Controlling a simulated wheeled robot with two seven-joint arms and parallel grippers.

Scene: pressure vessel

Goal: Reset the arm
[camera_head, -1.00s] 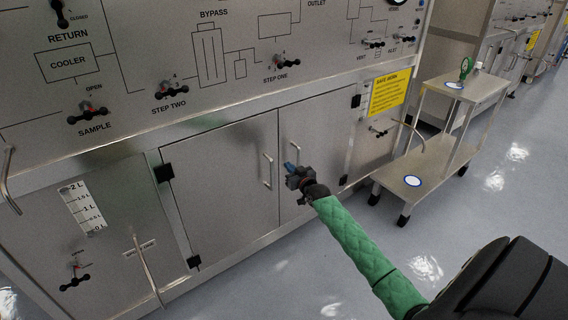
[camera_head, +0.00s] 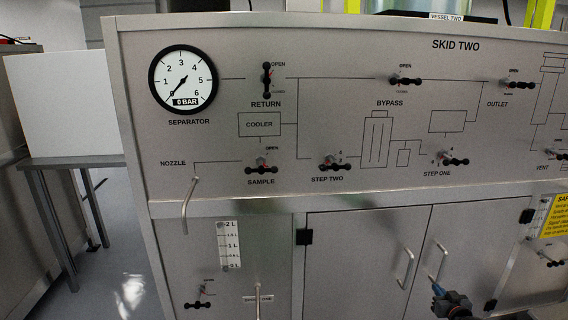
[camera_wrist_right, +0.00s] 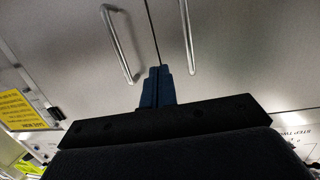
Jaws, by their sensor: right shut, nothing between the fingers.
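My right gripper (camera_head: 438,291) shows at the bottom right of the head view, in front of the skid's cabinet doors. Its blue fingers are shut with nothing between them. In the right wrist view the closed fingers (camera_wrist_right: 157,88) point at the seam between the two doors, with a bar handle (camera_wrist_right: 118,44) on one side and another handle (camera_wrist_right: 188,35) on the other. The fingers appear apart from both handles. Most of my right arm is below the frame in the head view. My left gripper is not in view.
The Skid Two panel (camera_head: 330,110) fills the head view, with a separator gauge (camera_head: 183,80) reading near 0 and several black valve handles. A bent nozzle pipe (camera_head: 188,205) sticks out at its left. A table (camera_head: 60,160) with a white box (camera_head: 65,103) stands further left.

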